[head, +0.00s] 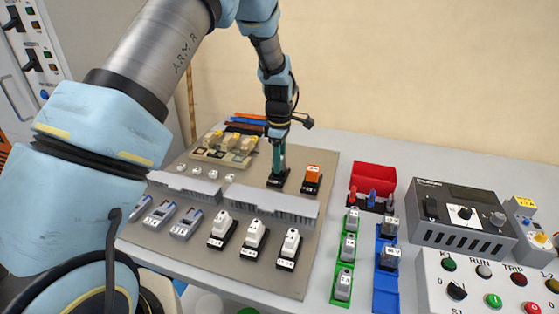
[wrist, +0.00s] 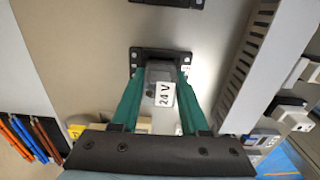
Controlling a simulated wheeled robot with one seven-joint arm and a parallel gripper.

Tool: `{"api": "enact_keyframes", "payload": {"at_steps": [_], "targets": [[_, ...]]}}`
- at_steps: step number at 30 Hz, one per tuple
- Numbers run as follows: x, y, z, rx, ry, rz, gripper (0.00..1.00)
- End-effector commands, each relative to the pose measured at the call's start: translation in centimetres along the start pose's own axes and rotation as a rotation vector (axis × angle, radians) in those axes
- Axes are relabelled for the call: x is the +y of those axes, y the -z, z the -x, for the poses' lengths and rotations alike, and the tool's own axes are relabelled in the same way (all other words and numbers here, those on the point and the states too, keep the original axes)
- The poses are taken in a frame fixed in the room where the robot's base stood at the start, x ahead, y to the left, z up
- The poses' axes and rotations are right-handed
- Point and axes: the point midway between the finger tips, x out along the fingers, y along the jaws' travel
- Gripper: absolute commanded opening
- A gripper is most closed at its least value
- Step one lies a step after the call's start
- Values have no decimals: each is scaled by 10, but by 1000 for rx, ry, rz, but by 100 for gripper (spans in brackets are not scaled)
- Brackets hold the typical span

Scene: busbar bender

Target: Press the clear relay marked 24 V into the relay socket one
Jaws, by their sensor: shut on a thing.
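My gripper (wrist: 156,92) has green fingers and points down at the back of the grey panel; it also shows in the head view (head: 278,160). It is shut on the clear relay marked 24 V (wrist: 158,72), whose white label faces the wrist camera. The relay is lined up with a black relay socket (wrist: 140,54), also seen in the head view (head: 277,182). The relay hides most of the socket's middle. I cannot tell whether the relay is fully seated. In the head view the fingers hide the relay.
An orange relay (head: 312,173) stands in a socket just right of my gripper. A grey slotted duct (head: 272,203) runs in front. Several white relays (head: 254,236) stand nearer. A red bin (head: 373,180) and green and blue trays (head: 337,290) lie to the right.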

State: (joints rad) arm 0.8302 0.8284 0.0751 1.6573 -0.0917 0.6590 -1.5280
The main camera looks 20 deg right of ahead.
Motion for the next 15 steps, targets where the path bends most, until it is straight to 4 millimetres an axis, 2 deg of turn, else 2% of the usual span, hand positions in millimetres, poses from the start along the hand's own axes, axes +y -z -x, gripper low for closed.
{"api": "enact_keyframes", "payload": {"at_steps": [15], "targets": [[0, 0, -13, 0, 0, 0, 0]]}}
